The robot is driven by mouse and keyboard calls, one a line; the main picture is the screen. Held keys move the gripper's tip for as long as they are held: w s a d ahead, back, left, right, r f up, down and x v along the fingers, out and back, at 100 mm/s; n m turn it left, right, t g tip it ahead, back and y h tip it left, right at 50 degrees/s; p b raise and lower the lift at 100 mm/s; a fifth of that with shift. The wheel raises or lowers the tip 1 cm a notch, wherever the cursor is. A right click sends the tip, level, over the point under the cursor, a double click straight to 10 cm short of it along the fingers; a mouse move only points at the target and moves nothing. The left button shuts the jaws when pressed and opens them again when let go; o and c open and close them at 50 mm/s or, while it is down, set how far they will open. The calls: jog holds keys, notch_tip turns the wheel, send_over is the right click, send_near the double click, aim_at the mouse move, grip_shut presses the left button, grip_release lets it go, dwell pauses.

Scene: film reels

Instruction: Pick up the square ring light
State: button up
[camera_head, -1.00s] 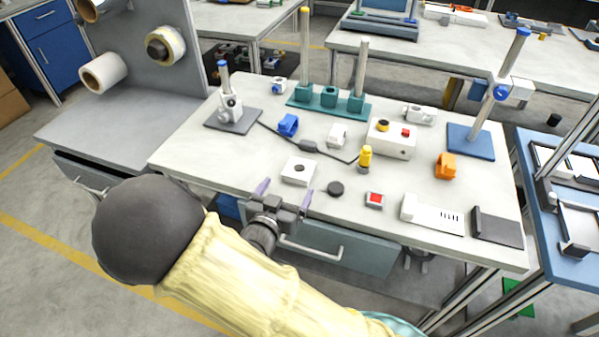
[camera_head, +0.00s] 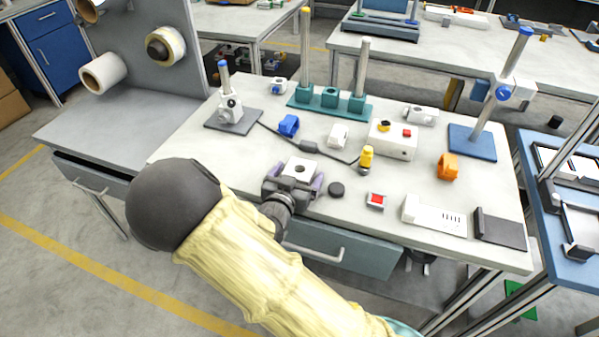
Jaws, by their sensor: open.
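The square ring light (camera_head: 299,166) is a flat white square block with a dark round hole in its middle. It lies on the white workbench (camera_head: 230,160) near the front edge. My gripper (camera_head: 294,180) is open and stands right at the ring light, with its purple fingers low on the near side. The gripper body hides the near part of the block. I cannot tell whether the fingers touch it.
A black round knob (camera_head: 336,190) lies close to the right of my gripper. A red-buttoned box (camera_head: 376,200) and a yellow-topped part (camera_head: 366,157) stand farther right. A black cable (camera_head: 285,137) crosses behind the ring light. A blue block (camera_head: 288,125) stands behind the cable.

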dwell(0.5)
jog(key=c, duration=1.2)
jog(key=shift+o, duration=0.2)
notch_tip(320, 180, up, 10)
jog(key=shift+r+p, duration=0.1)
jog(key=shift+p, duration=1.15)
